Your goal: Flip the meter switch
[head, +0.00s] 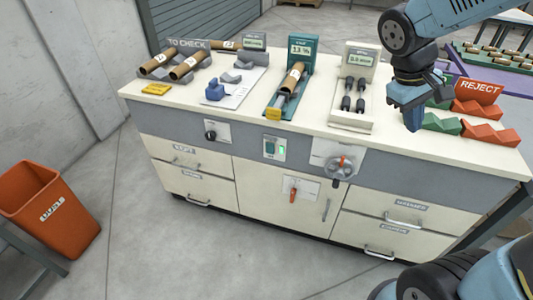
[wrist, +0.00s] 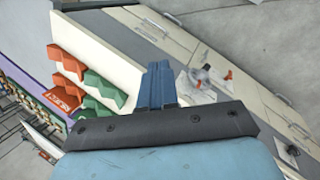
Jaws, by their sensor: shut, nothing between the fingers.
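A small switch (head: 270,148) with a green-lit part sits on a white plate in the grey front band of the bench, below the teal meter (head: 302,50). The teal meter has a lit display and a cardboard tube (head: 292,78) in front of it. The switch's exact position is too small to read. My gripper (head: 412,124) is shut and empty, above the right part of the bench top, well to the right of the switch. In the wrist view its blue fingers (wrist: 160,82) are together. I cannot make out the switch in that view.
A rotary handle with a red part (head: 340,167) and a black knob (head: 210,135) stick out of the front band. A red lever (head: 293,195) is lower down. Green and red racks (head: 490,133) stand right of my gripper. An orange bin (head: 50,210) stands left.

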